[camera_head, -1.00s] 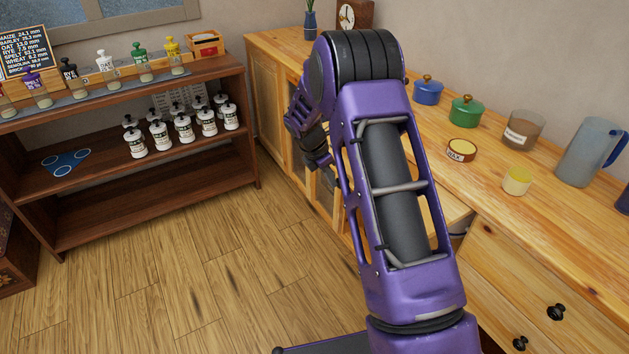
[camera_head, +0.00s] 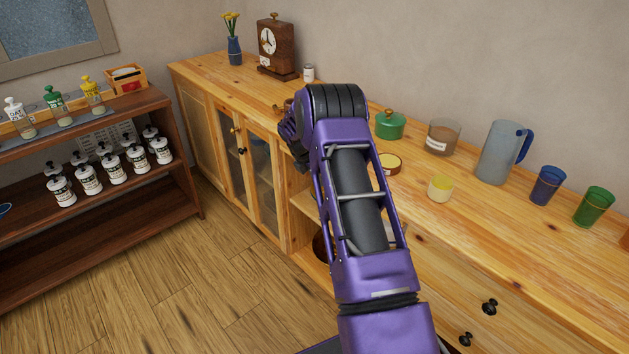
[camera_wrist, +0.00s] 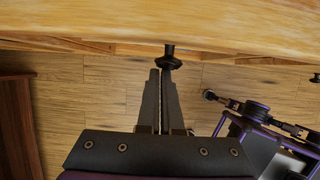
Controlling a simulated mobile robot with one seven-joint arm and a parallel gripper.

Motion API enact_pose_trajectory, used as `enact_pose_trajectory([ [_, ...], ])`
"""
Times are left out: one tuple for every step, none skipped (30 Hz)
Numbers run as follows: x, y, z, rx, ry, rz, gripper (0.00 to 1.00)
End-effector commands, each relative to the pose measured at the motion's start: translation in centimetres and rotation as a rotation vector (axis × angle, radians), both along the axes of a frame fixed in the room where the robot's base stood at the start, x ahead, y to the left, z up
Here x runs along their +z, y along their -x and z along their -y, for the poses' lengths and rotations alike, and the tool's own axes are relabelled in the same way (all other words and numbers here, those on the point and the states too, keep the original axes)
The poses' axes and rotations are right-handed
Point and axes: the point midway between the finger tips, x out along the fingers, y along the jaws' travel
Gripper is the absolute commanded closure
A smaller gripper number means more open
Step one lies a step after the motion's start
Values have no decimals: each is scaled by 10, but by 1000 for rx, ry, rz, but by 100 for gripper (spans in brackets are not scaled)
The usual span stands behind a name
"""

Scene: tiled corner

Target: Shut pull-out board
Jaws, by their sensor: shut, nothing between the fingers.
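In the wrist view a pale wooden edge (camera_wrist: 100,22) spans the top, with a black knob (camera_wrist: 171,58) just below it; I cannot tell whether this is the pull-out board or the counter front. My gripper (camera_wrist: 160,74) is shut and empty, its fingertips close to the knob; I cannot tell whether they touch. In the head view my purple arm reaches over the cabinet front and hides the fingertips and most of the area where the board could be.
The wooden counter (camera_head: 500,245) carries a green pot (camera_head: 390,125), a jug (camera_head: 497,152) and cups. Below are glass doors (camera_head: 262,190) and an open compartment. A dark shelf (camera_head: 110,215) with several jars stands left; the floor (camera_head: 190,290) between is clear.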

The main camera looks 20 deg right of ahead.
Motion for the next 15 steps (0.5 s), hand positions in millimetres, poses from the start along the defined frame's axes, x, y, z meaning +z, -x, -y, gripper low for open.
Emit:
enact_pose_trajectory([
  [1,0,4,-2,5,3,100],
  [1,0,5,-2,5,3,100],
  [1,0,5,-2,6,3,100],
  [1,0,5,-3,6,3,100],
  [1,0,5,-3,6,3,100],
  [1,0,5,-3,7,4,100],
  [1,0,6,-3,7,4,100],
  [1,0,6,-3,7,4,100],
  [1,0,6,-3,7,4,100],
  [1,0,6,-4,8,4,100],
  [1,0,6,-3,8,4,100],
  [2,0,5,-3,8,4,100],
  [2,0,3,-3,8,4,100],
  [2,0,1,-3,8,4,100],
  [2,0,-3,-2,8,2,100],
])
